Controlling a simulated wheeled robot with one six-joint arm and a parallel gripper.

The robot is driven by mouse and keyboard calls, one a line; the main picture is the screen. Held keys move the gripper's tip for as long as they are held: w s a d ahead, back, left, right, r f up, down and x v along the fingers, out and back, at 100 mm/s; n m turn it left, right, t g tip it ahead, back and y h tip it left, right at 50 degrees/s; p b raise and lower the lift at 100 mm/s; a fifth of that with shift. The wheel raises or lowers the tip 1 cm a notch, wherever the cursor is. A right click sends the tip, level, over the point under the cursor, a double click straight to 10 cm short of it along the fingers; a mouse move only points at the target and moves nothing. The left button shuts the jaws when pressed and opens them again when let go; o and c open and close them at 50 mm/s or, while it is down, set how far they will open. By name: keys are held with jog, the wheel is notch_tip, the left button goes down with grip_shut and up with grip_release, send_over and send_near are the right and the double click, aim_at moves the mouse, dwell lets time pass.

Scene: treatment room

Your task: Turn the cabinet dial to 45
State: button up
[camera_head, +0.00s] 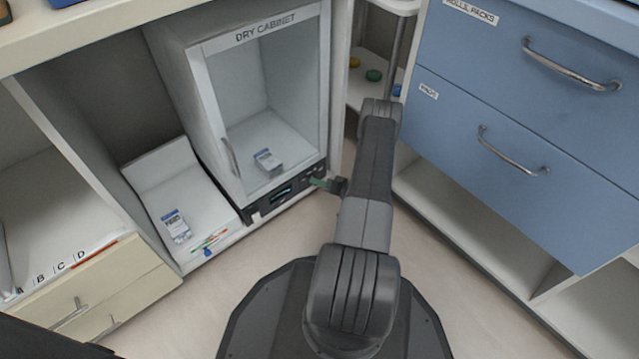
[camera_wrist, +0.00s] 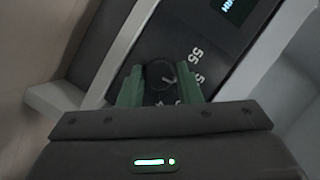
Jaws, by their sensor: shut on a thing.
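The dry cabinet (camera_head: 262,95) stands under the counter with its glass door shut. Its dark control panel (camera_head: 265,203) runs along the bottom front. In the wrist view the round black dial (camera_wrist: 160,74) sits between my two green fingertips, with a light pointer line on its face. White numbers, including 55, are printed around it; others are partly covered or hard to read. My gripper (camera_wrist: 159,86) is shut on the dial. In the head view my gripper (camera_head: 322,184) reaches the panel's right end, and the dial is mostly hidden there.
The panel's lit display (camera_wrist: 230,10) is cut off in the wrist view; it also shows in the head view (camera_head: 282,193). A small box (camera_head: 267,160) is inside the cabinet. Blue drawers (camera_head: 500,110) stand close on the right. Open floor lies in front.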

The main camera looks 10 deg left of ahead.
jog(key=m+y, duration=0.2)
jog(key=m, duration=0.2)
jog(key=shift+f, duration=0.15)
jog(key=shift+m, duration=0.3)
dwell(0.4)
jog(key=o, duration=1)
jog(key=p+v, duration=0.1)
jog(key=v, duration=0.3)
jog(key=p+v, duration=0.1)
jog(key=v, duration=0.4)
jog(key=p+v, duration=0.1)
jog(key=v, duration=0.3)
jog(key=shift+w+d+f, duration=0.1)
jog(key=shift+w+d, duration=0.05)
jog(key=shift+d, duration=0.35)
jog(key=b+x, duration=0.1)
jog(key=x, duration=0.6)
jog(key=b+x, duration=0.2)
jog(key=x, duration=0.5)
jog(key=shift+s, duration=0.25)
jog(key=shift+d, duration=0.1)
